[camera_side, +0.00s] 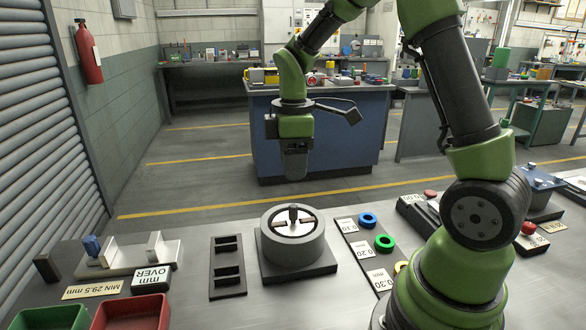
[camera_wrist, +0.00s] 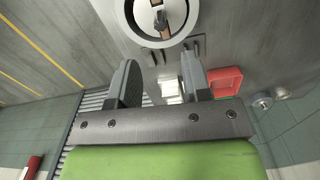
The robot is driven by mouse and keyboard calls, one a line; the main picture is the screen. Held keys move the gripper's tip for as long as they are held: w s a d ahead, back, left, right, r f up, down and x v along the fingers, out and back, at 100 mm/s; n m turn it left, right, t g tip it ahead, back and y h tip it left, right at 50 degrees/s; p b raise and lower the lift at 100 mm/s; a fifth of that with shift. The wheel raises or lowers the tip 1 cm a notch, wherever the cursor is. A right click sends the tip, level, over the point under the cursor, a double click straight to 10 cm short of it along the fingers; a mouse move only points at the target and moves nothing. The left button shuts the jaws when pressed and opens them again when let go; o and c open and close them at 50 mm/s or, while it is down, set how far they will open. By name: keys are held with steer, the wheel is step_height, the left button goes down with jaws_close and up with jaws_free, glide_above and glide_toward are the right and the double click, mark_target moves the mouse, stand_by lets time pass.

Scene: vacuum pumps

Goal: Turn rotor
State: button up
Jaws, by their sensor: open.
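The pump housing (camera_side: 290,250) is a grey round body on a dark square base, on the metal bench. The rotor (camera_side: 305,229) sits inside its light ring, with a dark upright knob (camera_side: 293,212) at its middle and brownish vane pieces beside it. My gripper (camera_side: 296,178) hangs above and slightly behind the housing, apart from it. In the wrist view my gripper (camera_wrist: 158,65) has its two fingers spread with nothing between them. The housing (camera_wrist: 120,12) and knob (camera_wrist: 161,22) show there at the top edge, partly cut off.
A black slotted rack (camera_side: 228,284) stands left of the housing. Blue (camera_side: 368,219) and green (camera_side: 384,243) rings lie on labelled plates to the right. A gauge fixture (camera_side: 130,255) and red (camera_side: 130,314) and green (camera_side: 50,318) bins are at left.

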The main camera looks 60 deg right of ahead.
steer(key=m, duration=0.6)
steer(key=shift+f, duration=0.2)
steer(key=m, duration=0.3)
steer(key=shift+m, duration=0.3)
steer(key=m, duration=0.5)
steer(key=shift+f+m, duration=0.2)
steer(key=shift+m, duration=0.2)
steer(key=m, duration=0.3)
steer(key=shift+f, duration=0.1)
steer(key=m, duration=0.6)
steer(key=shift+f, duration=0.1)
steer(key=m, duration=0.3)
steer(key=shift+f, duration=0.1)
steer(key=m, duration=0.5)
steer(key=shift+f, duration=0.1)
steer(key=m, duration=0.5)
steer(key=shift+f+m, duration=0.1)
steer(key=shift+m, duration=0.2)
